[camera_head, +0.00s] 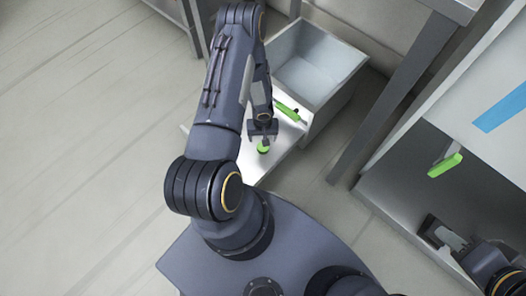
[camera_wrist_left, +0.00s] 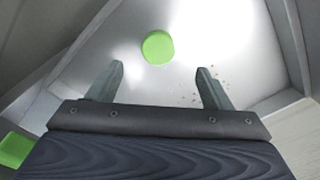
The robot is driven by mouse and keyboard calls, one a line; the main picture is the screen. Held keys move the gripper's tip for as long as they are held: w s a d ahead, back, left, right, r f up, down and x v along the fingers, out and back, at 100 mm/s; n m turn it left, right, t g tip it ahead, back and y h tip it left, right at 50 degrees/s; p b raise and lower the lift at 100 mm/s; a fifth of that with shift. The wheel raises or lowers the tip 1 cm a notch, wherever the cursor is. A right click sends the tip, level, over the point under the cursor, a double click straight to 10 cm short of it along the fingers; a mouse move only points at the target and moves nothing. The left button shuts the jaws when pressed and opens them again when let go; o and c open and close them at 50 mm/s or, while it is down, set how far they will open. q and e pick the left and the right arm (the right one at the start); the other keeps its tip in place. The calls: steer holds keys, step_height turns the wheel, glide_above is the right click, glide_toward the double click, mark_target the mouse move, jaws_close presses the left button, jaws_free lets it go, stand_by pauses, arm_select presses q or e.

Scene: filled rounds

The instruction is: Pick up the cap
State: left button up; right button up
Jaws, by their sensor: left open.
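A grey open bin (camera_head: 318,62) stands behind the pale surface, with a long green piece (camera_head: 289,111) beside it. Another green piece (camera_head: 445,165) is at the right, near a grey shelf. Small brown specks (camera_wrist_left: 215,72) lie near the right finger. Open floor is at the left.

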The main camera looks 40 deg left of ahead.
arm_select(q)
steer(key=f+b, duration=0.1)
steer(key=f, duration=0.2)
steer(key=f+b, duration=0.1)
steer(key=f, duration=0.1)
steer(key=f+b, duration=0.1)
steer(key=f, duration=0.2)
steer(key=shift+w+a+f, duration=0.1)
steer(key=shift+w+f, duration=0.15)
steer(key=shift+f, duration=0.05)
steer(key=c, duration=1)
steer(key=shift+c, duration=0.2)
steer(key=shift+r, duration=0.1)
